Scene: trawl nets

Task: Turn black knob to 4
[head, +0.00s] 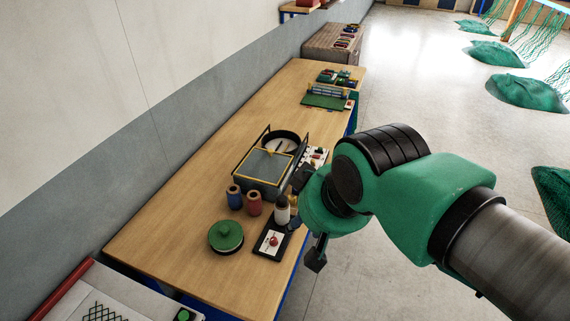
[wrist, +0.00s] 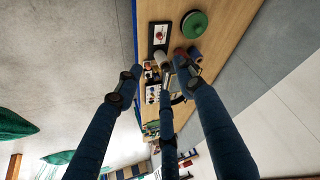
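My gripper (head: 308,218) hangs at the front edge of the wooden table in the head view, its dark fingers spread. In the wrist view my gripper (wrist: 158,70) shows long dark blue fingers standing apart, with nothing held between them. A white panel with small dark and coloured parts (head: 314,156) stands at the table's front edge, partly behind my gripper. It also shows in the wrist view as a light panel with dark spots (wrist: 152,92), between the fingers. I cannot make out which part is the black knob, nor any numbers or its setting.
A black plate with a white card and red part (head: 268,243), a green round lid (head: 226,236), blue (head: 234,197) and red (head: 254,204) spools and a yellow-rimmed box (head: 263,167) crowd the near table. Bare wood (head: 180,245) lies left; open floor (head: 400,100) lies right.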

